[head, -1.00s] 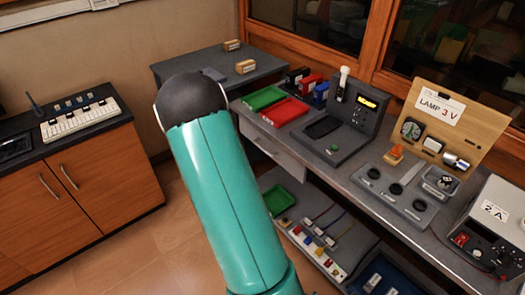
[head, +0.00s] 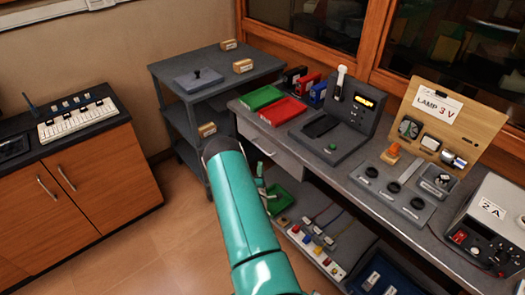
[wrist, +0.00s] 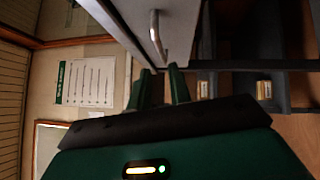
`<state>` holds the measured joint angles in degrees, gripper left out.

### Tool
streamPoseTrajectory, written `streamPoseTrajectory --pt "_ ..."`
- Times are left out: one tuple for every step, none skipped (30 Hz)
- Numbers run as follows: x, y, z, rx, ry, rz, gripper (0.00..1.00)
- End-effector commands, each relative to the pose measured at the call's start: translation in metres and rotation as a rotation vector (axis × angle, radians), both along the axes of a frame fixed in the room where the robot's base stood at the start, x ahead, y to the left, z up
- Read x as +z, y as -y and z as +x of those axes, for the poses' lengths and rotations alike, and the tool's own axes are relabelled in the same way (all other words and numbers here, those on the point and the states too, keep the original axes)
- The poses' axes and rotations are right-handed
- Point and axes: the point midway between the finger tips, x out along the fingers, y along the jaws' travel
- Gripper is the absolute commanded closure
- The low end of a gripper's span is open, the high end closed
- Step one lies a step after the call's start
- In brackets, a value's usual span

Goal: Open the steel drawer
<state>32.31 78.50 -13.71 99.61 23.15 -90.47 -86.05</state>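The steel drawer (head: 278,155) is a grey front under the workbench top. It looks shut, flush with the bench. The handle's near end lies just past the gap between the fingertips; I cannot tell the depth. In the head view my gripper (head: 261,178) is partly hidden behind my arm, below the drawer.
The workbench (head: 345,178) carries a green tray (head: 262,97), a red tray (head: 283,110) and instruments. A grey cart (head: 215,85) stands behind. A wooden cabinet (head: 75,190) is at left. Floor between is clear.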

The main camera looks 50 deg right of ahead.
Motion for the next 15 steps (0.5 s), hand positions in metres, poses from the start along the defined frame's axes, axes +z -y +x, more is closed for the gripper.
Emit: streamPoseTrajectory --pt "0.002 0.010 0.005 -0.003 0.004 -0.002 0.80" --pt "0.003 0.015 0.008 -0.003 0.004 -0.002 0.80" --pt "0.004 0.021 0.013 -0.002 0.005 -0.001 0.80" --pt "0.005 0.026 0.016 -0.002 0.005 -0.001 0.80" --pt "0.005 0.031 0.019 -0.002 0.004 0.000 0.80" --pt "0.006 0.038 0.023 -0.002 0.004 0.000 0.80" --pt "0.007 0.043 0.027 -0.002 0.004 0.000 0.80" --pt "0.008 0.048 0.029 -0.002 0.004 0.000 0.80" --pt "0.009 0.054 0.034 -0.002 0.004 0.000 0.80" --pt "0.009 0.059 0.037 -0.002 0.004 0.001 0.80" --pt "0.010 0.064 0.040 -0.003 0.003 0.000 0.80" --pt "0.011 0.069 0.043 -0.003 0.003 0.000 0.80" --pt "0.012 0.073 0.046 -0.002 0.003 0.002 0.80" --pt "0.012 0.076 0.049 0.000 0.003 0.001 0.80" --pt "0.013 0.080 0.052 -0.001 0.003 0.002 0.80"
